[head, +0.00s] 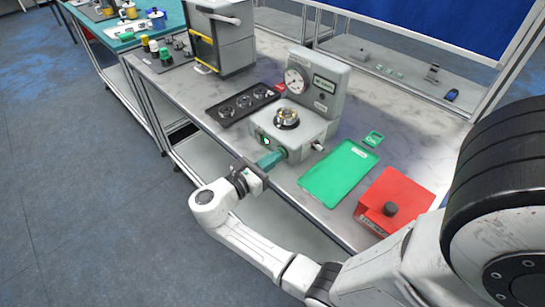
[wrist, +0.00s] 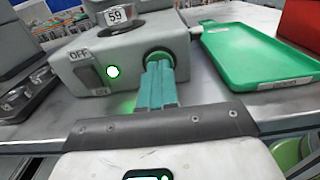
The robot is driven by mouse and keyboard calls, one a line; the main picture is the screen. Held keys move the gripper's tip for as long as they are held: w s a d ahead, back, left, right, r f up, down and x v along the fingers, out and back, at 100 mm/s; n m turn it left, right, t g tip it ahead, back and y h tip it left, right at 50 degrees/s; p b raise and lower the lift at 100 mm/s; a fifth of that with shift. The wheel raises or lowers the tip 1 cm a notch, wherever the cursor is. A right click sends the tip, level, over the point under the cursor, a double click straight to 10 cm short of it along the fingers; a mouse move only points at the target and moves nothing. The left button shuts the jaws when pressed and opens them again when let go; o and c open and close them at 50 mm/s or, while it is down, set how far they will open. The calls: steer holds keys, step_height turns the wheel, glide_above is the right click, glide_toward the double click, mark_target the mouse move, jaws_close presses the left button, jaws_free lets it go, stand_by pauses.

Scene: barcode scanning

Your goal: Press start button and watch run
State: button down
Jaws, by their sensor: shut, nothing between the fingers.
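The grey test machine (head: 300,125) stands on the bench with a round dial gauge (head: 296,79) and a small display panel. A metal ring part (head: 286,117) sits on top; its label reads 59 in the wrist view (wrist: 116,15). On the front face, a green lamp (wrist: 113,71) is lit beside an OFF label. To its right is a round, dark-rimmed green button (wrist: 157,56). My gripper (head: 279,154) has its teal fingers shut and empty. Their tips (wrist: 158,66) are at the button and partly cover it; I cannot tell whether it is pressed in.
A black rack (head: 243,103) with three round parts lies left of the machine. A green tray (head: 340,172), a small green tag (head: 373,138) and a red box (head: 393,200) with a black knob are to the right. A grey cabinet (head: 220,35) stands behind left.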

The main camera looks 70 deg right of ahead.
steer(key=shift+d, duration=0.2)
steer(key=shift+s+d+r+p, duration=0.25)
steer(key=shift+d+p, duration=0.2)
steer(key=shift+p, duration=0.25)
steer(key=shift+s+d+f, duration=0.15)
steer(key=shift+d+f, duration=0.1)
